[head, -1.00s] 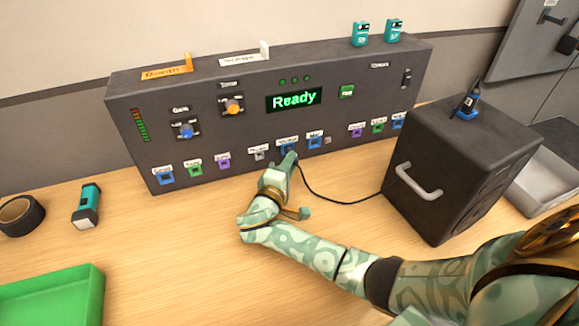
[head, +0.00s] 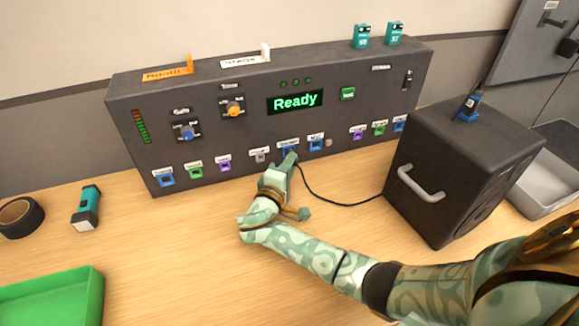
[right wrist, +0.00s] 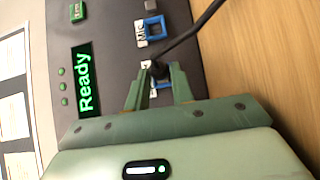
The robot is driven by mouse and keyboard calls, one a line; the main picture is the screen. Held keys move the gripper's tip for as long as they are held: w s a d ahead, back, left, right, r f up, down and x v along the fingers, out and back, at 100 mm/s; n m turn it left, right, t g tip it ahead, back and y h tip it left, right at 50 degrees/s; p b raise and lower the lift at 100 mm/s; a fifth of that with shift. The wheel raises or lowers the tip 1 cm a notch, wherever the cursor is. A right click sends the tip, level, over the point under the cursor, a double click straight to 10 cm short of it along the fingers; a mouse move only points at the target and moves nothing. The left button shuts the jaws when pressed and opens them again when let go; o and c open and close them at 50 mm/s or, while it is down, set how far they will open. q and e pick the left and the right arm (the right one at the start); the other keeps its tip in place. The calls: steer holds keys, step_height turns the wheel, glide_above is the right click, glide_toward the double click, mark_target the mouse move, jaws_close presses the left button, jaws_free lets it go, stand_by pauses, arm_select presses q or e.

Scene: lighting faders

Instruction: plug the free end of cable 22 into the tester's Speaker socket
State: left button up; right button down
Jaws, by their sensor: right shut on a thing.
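The tester (head: 300,75) is a long dark panel showing "Ready", with a row of coloured sockets along its lower front. My right gripper (head: 291,158) is shut on the end of a black cable (head: 335,201) at a blue-framed socket (head: 288,149), left of the socket labelled Mic (right wrist: 154,27). In the right wrist view, the dark plug (right wrist: 158,68) is between the fingertips, against the panel at that socket. The fingers hide most of the socket and its label; I cannot tell how deep the plug sits. My left gripper is out of view.
The cable runs right to a dark handled box (head: 455,160), which has a blue-based plug (head: 468,108) on top. A green tray (head: 60,292), teal flashlight (head: 86,208) and tape roll (head: 20,217) are at left. A grey tray (head: 548,185) is at right.

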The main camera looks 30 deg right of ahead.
steer(key=shift+w+r, duration=0.1)
steer(key=shift+r, duration=0.05)
steer(key=c, duration=1.4)
jaws_free()
steer(key=shift+o, duration=1.4)
steer(key=shift+w, duration=0.15)
steer(key=shift+f, duration=0.2)
